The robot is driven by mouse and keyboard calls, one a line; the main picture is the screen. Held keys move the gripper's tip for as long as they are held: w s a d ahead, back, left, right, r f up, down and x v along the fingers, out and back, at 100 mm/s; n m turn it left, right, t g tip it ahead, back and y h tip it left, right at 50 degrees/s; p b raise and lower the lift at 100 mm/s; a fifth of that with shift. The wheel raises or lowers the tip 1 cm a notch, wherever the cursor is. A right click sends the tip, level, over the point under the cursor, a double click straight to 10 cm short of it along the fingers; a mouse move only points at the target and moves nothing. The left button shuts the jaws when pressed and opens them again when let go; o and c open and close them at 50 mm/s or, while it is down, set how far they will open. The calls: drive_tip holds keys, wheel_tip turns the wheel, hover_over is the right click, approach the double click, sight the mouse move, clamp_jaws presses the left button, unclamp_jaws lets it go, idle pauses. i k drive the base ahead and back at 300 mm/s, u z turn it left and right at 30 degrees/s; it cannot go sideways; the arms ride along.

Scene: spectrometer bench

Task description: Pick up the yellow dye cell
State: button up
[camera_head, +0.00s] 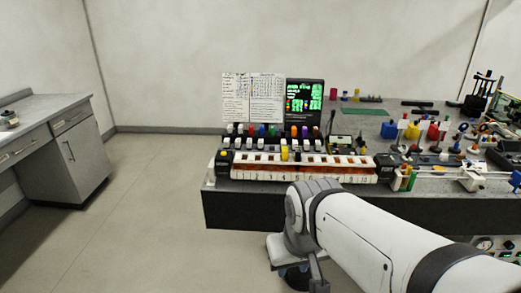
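A yellow cell (284,150), which looks like the yellow dye cell, stands upright in the long numbered rack (240,173) at the front of the bench. It rises above the white-capped cells beside it; its lower part is hidden by the rack. My arm comes in from the lower right and bends down in front of the bench's front edge. The end of my arm, with my gripper (295,275), is low in the picture, below and apart from the rack. Its fingers cannot be made out, so I cannot tell whether they are open or shut.
Behind the rack are a row of coloured-capped cells (262,130), a written card (253,98) and a dark screen (304,100). The bench's right side is crowded with bottles and optical parts. A grey cabinet (80,160) stands far left, with open floor between.

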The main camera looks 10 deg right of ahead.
sight(284, 149)
drive_tip(key=u, duration=0.05)
drive_tip(key=i, duration=1)
drive_tip(key=z, duration=0.05)
